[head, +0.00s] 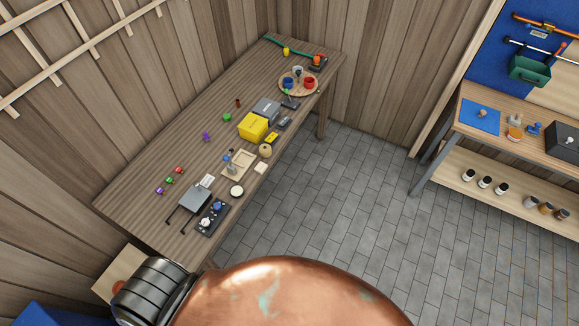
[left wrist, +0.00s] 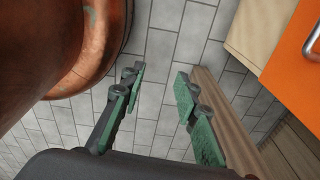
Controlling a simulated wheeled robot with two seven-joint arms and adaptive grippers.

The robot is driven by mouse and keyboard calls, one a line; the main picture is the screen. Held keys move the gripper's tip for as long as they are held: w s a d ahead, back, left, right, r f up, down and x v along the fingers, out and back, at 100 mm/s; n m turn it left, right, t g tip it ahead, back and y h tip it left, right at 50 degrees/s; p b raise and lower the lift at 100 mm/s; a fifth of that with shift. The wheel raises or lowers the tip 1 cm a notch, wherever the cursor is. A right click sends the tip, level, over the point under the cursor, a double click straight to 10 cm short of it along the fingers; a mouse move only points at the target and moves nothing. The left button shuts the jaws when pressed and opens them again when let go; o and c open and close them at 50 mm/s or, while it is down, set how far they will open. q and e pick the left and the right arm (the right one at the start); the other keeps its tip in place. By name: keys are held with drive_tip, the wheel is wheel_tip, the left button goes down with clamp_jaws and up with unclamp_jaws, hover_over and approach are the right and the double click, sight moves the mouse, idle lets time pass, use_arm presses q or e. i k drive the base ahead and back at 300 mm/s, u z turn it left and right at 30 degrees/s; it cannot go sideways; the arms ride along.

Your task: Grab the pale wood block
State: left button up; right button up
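A small pale block (head: 261,168), which looks like the pale wood block, lies on the wooden workbench (head: 150,205) near its right edge, beside a pale wooden tray (head: 229,172). It is small in the head view, and the left wrist view does not show it. My left gripper (left wrist: 158,78) shows in the left wrist view with its two green-padded fingers apart and nothing between them. It is over the grey tiled floor, away from the bench top items. My right gripper is in neither view.
Near the block are a round tan object (head: 265,150), a white round dish (head: 237,191) and a yellow box (head: 252,126). A grey box (head: 195,199) stands at the near end. A second bench (head: 520,122) is at right; open tiled floor (head: 340,190) lies between.

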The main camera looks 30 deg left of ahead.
sight(262, 168)
drive_tip(key=z, duration=0.45)
drive_tip(key=i, duration=0.75)
drive_tip(key=u, duration=1.15)
